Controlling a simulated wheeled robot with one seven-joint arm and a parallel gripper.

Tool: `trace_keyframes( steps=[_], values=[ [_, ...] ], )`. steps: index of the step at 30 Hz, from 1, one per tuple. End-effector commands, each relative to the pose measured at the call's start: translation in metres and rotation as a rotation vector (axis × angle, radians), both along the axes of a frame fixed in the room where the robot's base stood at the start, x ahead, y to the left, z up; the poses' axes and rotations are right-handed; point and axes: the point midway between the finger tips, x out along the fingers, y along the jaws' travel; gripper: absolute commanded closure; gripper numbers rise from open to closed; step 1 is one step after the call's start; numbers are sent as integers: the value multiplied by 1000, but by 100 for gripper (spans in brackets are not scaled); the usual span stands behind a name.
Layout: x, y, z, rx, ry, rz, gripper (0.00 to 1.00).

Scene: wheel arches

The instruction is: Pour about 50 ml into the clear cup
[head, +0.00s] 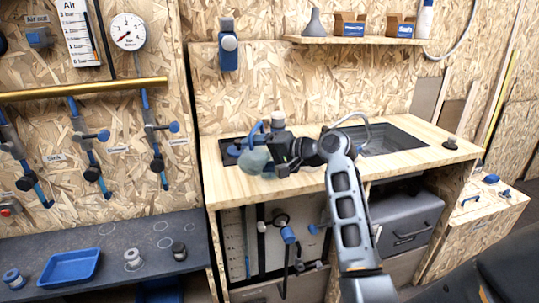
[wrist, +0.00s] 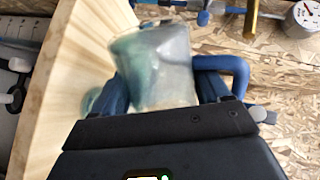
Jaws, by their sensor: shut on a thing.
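My gripper (wrist: 163,88) is shut on a translucent, green-grey vessel (wrist: 155,62), with one blue finger on each side of it. In the head view my gripper (head: 272,158) is over the wooden counter, near its front left, with a pale rounded vessel (head: 252,160) at its tip. I cannot tell the level of any liquid inside. A small greenish translucent thing (wrist: 91,99) shows partly behind the left finger in the wrist view; I cannot tell whether it is the clear cup. No other clear cup can be made out in the head view.
The wooden counter (head: 430,153) has a dark sink (head: 385,143) to the right of my gripper. A white-topped item (head: 278,118) stands just behind my gripper. A dark bench (head: 205,262) at lower left bears a blue tray (head: 70,267). A shelf (head: 345,40) hangs above.

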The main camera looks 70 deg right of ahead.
Motion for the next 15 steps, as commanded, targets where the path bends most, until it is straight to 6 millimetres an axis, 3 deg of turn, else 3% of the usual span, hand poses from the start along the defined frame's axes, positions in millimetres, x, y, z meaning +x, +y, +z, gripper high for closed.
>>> trace_keyframes(
  steps=[15],
  values=[
    [0,-3,3,30,-1,0,59]
  ],
)
